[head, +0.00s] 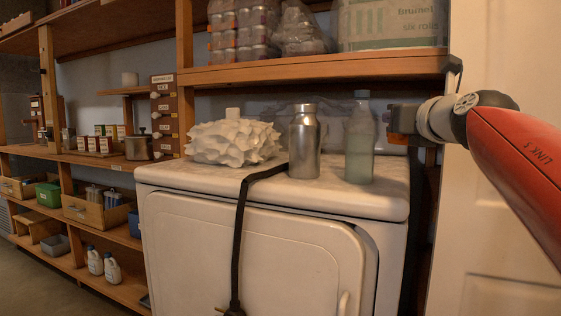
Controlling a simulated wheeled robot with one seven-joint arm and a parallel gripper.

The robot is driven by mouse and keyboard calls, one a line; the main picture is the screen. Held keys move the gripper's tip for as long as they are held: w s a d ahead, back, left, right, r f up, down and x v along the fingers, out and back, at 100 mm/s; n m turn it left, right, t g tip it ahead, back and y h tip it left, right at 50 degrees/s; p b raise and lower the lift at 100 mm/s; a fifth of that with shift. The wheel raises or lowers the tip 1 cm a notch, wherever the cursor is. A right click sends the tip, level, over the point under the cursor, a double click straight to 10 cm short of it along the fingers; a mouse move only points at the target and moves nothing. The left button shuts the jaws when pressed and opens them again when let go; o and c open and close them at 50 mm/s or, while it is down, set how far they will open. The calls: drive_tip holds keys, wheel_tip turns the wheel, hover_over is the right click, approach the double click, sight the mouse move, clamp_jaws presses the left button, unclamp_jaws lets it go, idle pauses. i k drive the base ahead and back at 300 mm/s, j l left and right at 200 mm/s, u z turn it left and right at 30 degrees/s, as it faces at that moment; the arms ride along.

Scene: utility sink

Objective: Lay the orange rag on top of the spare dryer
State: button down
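The white dryer (250,245) stands in the middle of the head view, its door facing me and its pale top (215,178) partly covered. My gripper (392,121) is above the right rear part of the dryer top, to the right of the clear bottle. A small orange-brown patch (403,118) shows at the gripper; I cannot tell if it is the orange rag or part of the gripper. The fingers are too small and dark to tell open from shut. No orange rag shows clearly elsewhere.
On the dryer top stand a white ruffled object (233,138), a silver bottle (304,143) and a clear bottle (359,140). A black strap (240,230) hangs over the front. A wooden shelf (310,70) overhangs the back. The top's front left is bare.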

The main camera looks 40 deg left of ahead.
sight(342, 167)
drive_tip(key=i+l+u, duration=0.2)
drive_tip(key=i, duration=0.2)
drive_tip(key=i+u, duration=0.15)
drive_tip(key=i, duration=0.2)
drive_tip(key=i+l+u, duration=0.25)
drive_tip(key=u, duration=0.15)
drive_tip(key=i+l+u, duration=0.35)
